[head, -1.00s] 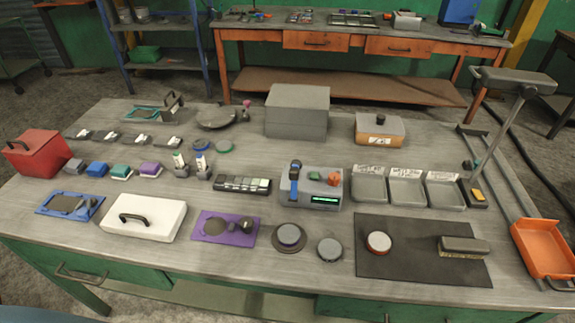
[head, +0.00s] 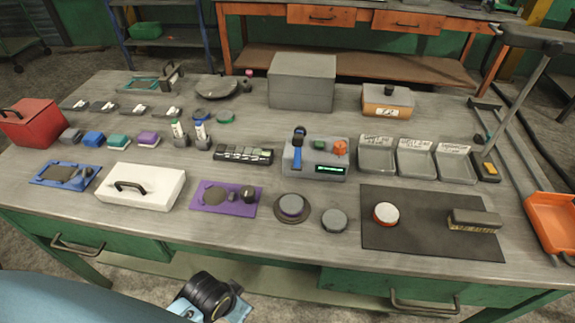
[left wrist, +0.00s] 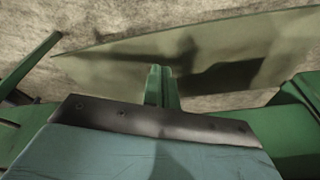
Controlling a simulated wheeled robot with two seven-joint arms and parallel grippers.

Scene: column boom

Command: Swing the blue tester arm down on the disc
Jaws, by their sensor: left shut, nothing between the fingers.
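The grey tester box (head: 327,157) stands mid-table with a lit green display, a green knob and an orange knob. Its blue tester arm (head: 297,156) is at the box's left side, with a dark end at the top; it looks raised. I cannot make out a disc under it. A grey disc (head: 291,204) sits on a dark round base in front of the box, and another grey disc (head: 334,220) lies to its right. My left gripper (left wrist: 157,74) shows in the left wrist view, shut and empty, below the tabletop's level. My right gripper is not in view.
A dark mat (head: 425,238) with an orange-rimmed disc (head: 386,213) and a brush-like block (head: 474,219) lies at right. A purple plate (head: 220,208) and white lidded box (head: 143,186) stand left. Grey trays (head: 416,171) sit right of the tester. Drawer handles stick out in front.

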